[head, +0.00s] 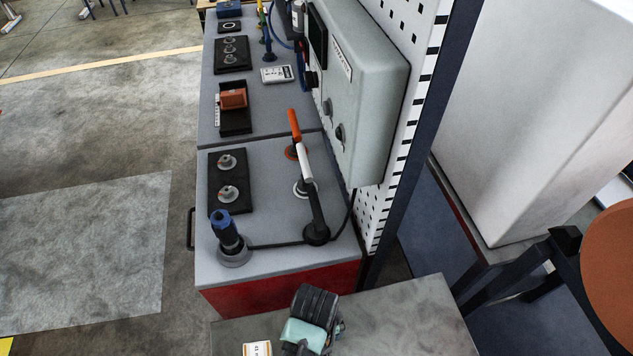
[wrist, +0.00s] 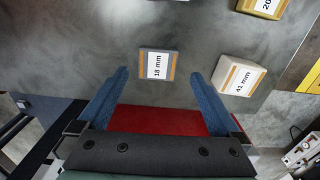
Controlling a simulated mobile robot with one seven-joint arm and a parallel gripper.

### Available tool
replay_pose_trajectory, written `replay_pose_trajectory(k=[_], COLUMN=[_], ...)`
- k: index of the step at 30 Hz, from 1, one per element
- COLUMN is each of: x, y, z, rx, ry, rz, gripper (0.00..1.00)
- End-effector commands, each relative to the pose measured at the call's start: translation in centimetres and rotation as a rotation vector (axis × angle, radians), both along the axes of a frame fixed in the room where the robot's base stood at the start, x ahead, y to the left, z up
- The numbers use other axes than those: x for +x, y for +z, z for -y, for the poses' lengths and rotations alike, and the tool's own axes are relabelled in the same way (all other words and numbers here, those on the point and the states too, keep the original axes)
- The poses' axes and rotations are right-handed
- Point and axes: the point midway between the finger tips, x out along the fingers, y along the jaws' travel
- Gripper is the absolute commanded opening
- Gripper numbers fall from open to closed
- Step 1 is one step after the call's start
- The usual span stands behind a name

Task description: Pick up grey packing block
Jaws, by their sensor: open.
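The grey packing block (wrist: 143,64) lies on a grey tabletop in the wrist view, its upper face bearing an "18 mm" label with orange edges. My gripper (wrist: 159,76) is open, with its two blue fingers spread wide. In the picture, the block shows between and slightly beyond the fingertips, with nothing gripped. I cannot tell the exact height of the fingers above it. In the head view, my dark arm end with a teal part is over the tabletop (head: 410,325) at the bottom, and the grey block cannot be made out there.
A pale block marked "41 mm" (wrist: 238,77) lies right of the grey one, and a yellow block (wrist: 262,7) is at the top right. The red-fronted trolley (head: 290,289) with tools and fittings borders the tabletop. Bare tabletop lies left of the grey block in the wrist view.

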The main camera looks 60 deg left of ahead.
Motion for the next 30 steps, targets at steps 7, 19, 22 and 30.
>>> replay_pose_trajectory(k=[7, 19, 22, 30], x=[0.0, 0.1, 0.1, 0.1], y=[-2.8, -4.9, -4.9, -4.9], z=[0.8, 0.7, 0.7, 0.7], rx=[-0.002, 0.001, 0.001, 0.0], ry=[-0.001, 0.0, 0.0, 0.0], rz=[-0.002, 0.0, 0.0, 0.0], gripper=[1.0, 1.0, 0.96, 0.48])
